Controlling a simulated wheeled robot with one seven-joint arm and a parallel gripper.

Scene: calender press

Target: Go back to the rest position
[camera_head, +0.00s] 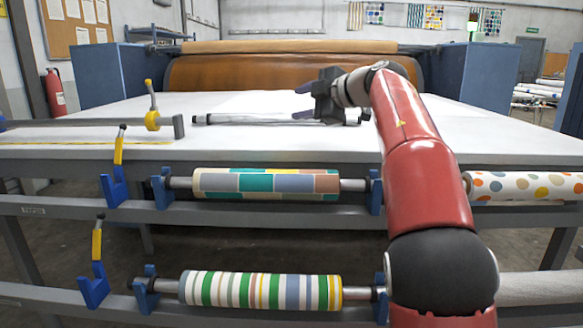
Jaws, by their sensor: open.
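My red arm reaches up from the lower right of the head view and bends left over the white table (90,152).
A patterned roll (265,184) and a striped roll (260,291) sit in blue brackets on the front rails. A dotted roll (525,186) is right of my arm. A yellow-collared rod (153,120) is at left. The brown press cylinder (270,72) stands behind.

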